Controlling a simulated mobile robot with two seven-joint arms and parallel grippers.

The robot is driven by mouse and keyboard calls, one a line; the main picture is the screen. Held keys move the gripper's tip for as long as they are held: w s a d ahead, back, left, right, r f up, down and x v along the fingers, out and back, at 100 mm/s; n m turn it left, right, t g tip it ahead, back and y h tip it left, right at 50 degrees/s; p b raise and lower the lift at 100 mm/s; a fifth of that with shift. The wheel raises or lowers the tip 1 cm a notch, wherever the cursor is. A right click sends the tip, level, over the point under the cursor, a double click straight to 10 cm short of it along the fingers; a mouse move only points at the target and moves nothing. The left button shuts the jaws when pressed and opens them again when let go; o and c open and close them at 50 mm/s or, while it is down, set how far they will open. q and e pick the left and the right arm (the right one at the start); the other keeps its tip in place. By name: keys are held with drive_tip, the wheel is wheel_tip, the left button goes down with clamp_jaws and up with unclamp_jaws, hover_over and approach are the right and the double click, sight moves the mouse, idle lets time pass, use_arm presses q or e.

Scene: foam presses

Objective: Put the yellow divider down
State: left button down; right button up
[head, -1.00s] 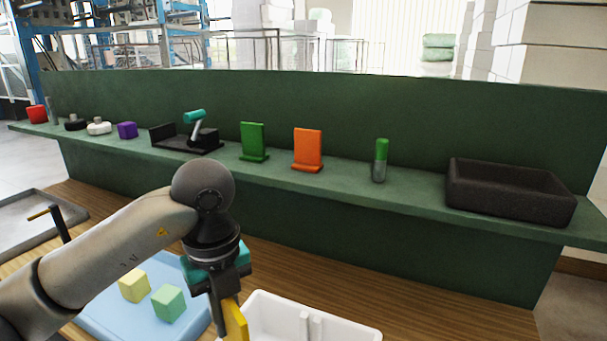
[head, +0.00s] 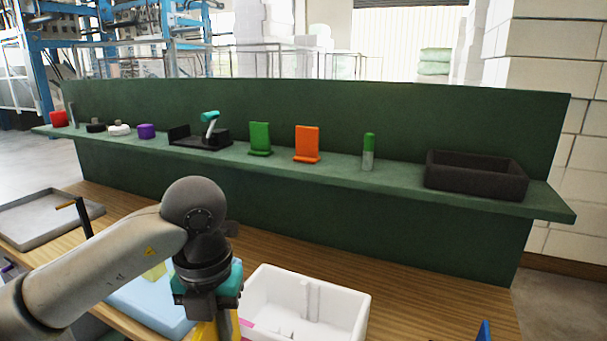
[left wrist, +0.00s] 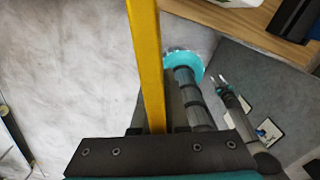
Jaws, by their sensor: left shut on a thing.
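The yellow divider (head: 206,333) is a flat yellow plate, mostly cut off by the bottom edge of the head view. In the left wrist view it is a long upright yellow strip (left wrist: 146,60) running out from the jaws. My left gripper (head: 214,312) is shut on it, close to the left side of the white bin (head: 357,312). Whether the divider touches anything below is hidden.
A pale blue mat (head: 150,306) lies left of the gripper, partly behind my arm. A grey tray (head: 45,215) is at the far left. The green shelf (head: 330,175) behind holds a green stand, an orange stand and a black bin (head: 475,178).

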use_arm(q)
drive_tip(key=m, duration=0.1)
drive_tip(key=f+m, duration=0.1)
drive_tip(key=m, duration=0.1)
drive_tip(key=m+b, duration=0.1)
drive_tip(key=m, duration=0.1)
drive_tip(key=shift+s+a+f, duration=0.2)
drive_tip(key=shift+a+f, duration=0.05)
drive_tip(key=s+a+f+m+b, duration=0.1)
drive_tip(key=s+f+m+b, duration=0.1)
drive_tip(key=m, duration=1.3)
drive_tip(key=s+a+f+m+b, duration=0.1)
drive_tip(key=f+m+b, duration=0.3)
drive_tip(key=m, duration=1.1)
drive_tip(key=shift+s+a+f+m, duration=0.3)
drive_tip(key=shift+s+a, duration=0.1)
drive_tip(key=shift+s, duration=0.25)
use_arm(e)
wheel_tip(320, 180, down, 7)
drive_tip(key=s, duration=0.2)
drive_tip(key=shift+f, duration=0.2)
drive_tip(key=shift+d, duration=0.1)
